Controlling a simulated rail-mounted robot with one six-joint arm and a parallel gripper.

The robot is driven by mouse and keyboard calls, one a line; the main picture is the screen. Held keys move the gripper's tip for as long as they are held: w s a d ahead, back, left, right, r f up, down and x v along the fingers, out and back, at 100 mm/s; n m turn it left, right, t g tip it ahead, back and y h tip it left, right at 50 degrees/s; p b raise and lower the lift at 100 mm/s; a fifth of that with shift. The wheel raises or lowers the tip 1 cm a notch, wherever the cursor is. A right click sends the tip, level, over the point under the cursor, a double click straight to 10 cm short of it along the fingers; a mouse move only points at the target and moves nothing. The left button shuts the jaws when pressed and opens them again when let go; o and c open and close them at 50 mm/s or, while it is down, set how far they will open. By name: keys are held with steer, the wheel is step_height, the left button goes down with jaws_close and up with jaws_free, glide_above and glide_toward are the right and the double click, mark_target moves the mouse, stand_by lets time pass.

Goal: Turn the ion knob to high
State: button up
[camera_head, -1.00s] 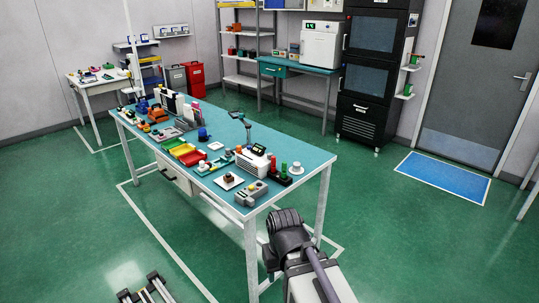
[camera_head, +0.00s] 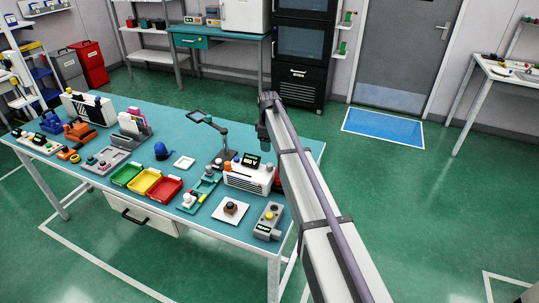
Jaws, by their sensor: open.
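A white vented box (camera_head: 247,178) stands near the right end of the teal bench, with a small dark display (camera_head: 252,160) on top. An orange-brown knob-like piece is at its left. It may be the ionizer, but its label and the knob setting are too small to read. A grey control box (camera_head: 268,222) with a round button stands in front of it, near the bench edge. My arm reaches up from the bottom right and passes over the bench's right end, hiding things behind the white box. I cannot make out my gripper's fingers at the arm's dark far end.
A black cabinet (camera_head: 303,55) stands behind.

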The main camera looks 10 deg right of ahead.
mark_target(270, 165)
steer(key=shift+n, duration=0.6)
steer(key=f+b, duration=0.7)
steer(key=s+f+b, duration=0.1)
steer(key=f+b, duration=0.2)
steer(key=b, duration=0.1)
steer(key=shift+d+f, duration=0.25)
steer(key=shift+f, duration=0.1)
steer(key=shift+r, duration=0.15)
steer(key=c, duration=0.9)
